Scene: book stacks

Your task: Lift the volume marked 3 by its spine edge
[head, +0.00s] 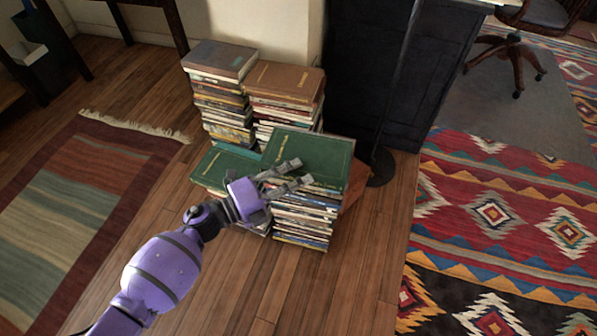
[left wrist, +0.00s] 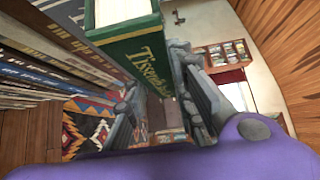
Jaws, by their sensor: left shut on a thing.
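A green book (head: 318,150) with gold lettering is at the top of the front right stack (head: 303,222). My left gripper (head: 292,172) reaches in from the left at this book's near edge. In the left wrist view the green spine with gold letters (left wrist: 150,45) runs between the two fingers (left wrist: 165,105), which are shut on it. The pale page block (left wrist: 120,12) shows beside the cover. I cannot read a 3 on any book. I cannot tell whether the held book still touches the stack. My right gripper is not in view.
Two taller stacks, one topped by a grey book (head: 220,58) and one by a brown book (head: 285,82), stand behind. A lower green-topped stack (head: 222,165) is on the left. A dark cabinet (head: 372,70) and lamp base (head: 380,168) stand close behind. The front wooden floor (head: 290,290) is clear.

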